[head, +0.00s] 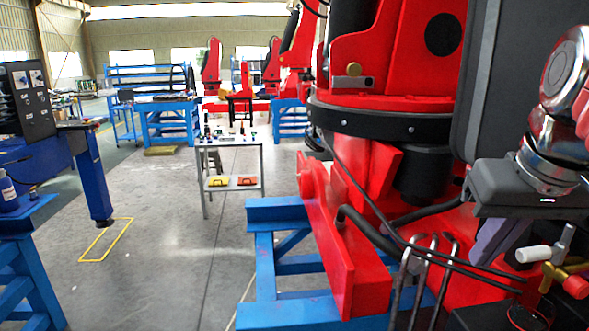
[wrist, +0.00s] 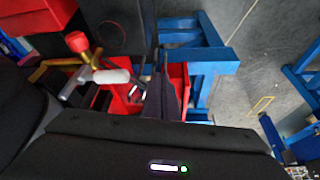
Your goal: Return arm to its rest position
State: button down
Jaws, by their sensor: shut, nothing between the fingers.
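My gripper (head: 486,256) is at the right of the head view, pointing down and left, in front of the red crane base (head: 350,260). Its grey fingers are together and hold nothing. In the wrist view the closed fingers (wrist: 160,82) show at the centre. A valve with a white handle (head: 534,254) and a red knob is just right of the fingers in the head view. In the wrist view the white handle (wrist: 111,76) lies left of them. I cannot tell whether the fingers touch anything.
Black hoses (head: 365,228) and bent metal rods (head: 416,270) are close by the gripper. A blue steel stand (head: 275,212) carries the crane. A small table (head: 206,172) with items stands farther back. A blue bench (head: 20,215) is at left. The grey floor between is clear.

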jog(key=s+a+f, duration=0.1)
jog(key=a+f, duration=0.2)
jog(key=f, duration=0.4)
jog(key=s+a+f+n, duration=0.1)
jog(key=a+f, duration=0.3)
jog(key=f, duration=0.4)
jog(key=s+a+f+t, duration=0.1)
jog(key=s+a+f, duration=0.1)
jog(key=a+f, duration=0.2)
notch_tip(320, 180, down, 4)
jog(key=shift+a+r+y, duration=0.1)
jog(key=shift+a+y, duration=0.05)
jog(key=shift+y, duration=0.15)
dwell(0.8)
